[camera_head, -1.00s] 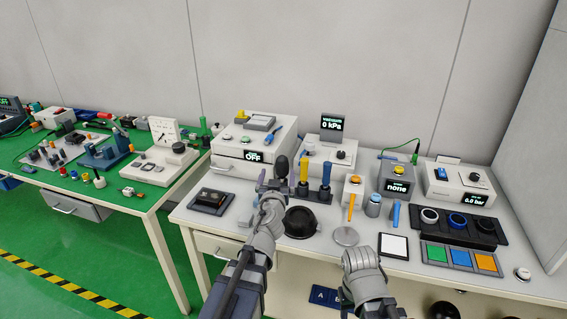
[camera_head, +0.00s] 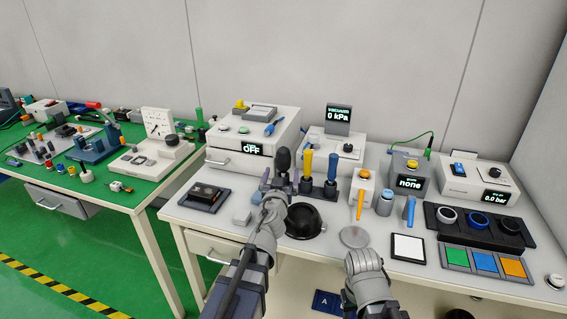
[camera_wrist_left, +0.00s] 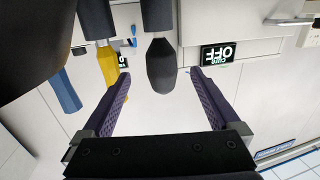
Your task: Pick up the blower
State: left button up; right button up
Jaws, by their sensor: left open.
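The blower, a dark rubber bulb (camera_head: 283,159), stands upright on the right-hand bench beside a yellow-handled tool (camera_head: 307,165) and a blue-handled tool (camera_head: 332,168). In the left wrist view the dark bulb (camera_wrist_left: 161,66) lies between and beyond the two finger pads. My left gripper (camera_head: 277,186) is open and empty, just in front of the blower; it also shows in the left wrist view (camera_wrist_left: 158,95). I see no contact with the bulb. My right arm shows at the bottom, but its jaws do not.
A white box reading OFF (camera_head: 256,150) stands behind. A black round dish (camera_head: 304,221) and a grey disc (camera_head: 354,237) lie right of my left arm. A green-topped table stands left.

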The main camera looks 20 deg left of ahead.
aim_at(282, 167)
pick_arm(q)
jog(key=shift+w+a+f+b, duration=0.1)
jog(key=shift+w+a, duration=0.15)
jog(key=shift+w, duration=0.95)
jog(key=shift+w+a+f+b, duration=0.1)
jog(key=shift+w+a+f, duration=0.1)
jog(key=shift+w, duration=1.05)
jog(key=shift+w+a+f+b, duration=0.1)
jog(key=shift+w+a, duration=0.15)
jog(key=shift+w, duration=0.95)
jog(key=shift+r, duration=0.1)
jog(key=shift+s, duration=0.1)
jog(key=shift+c, duration=0.2)
grip_shut()
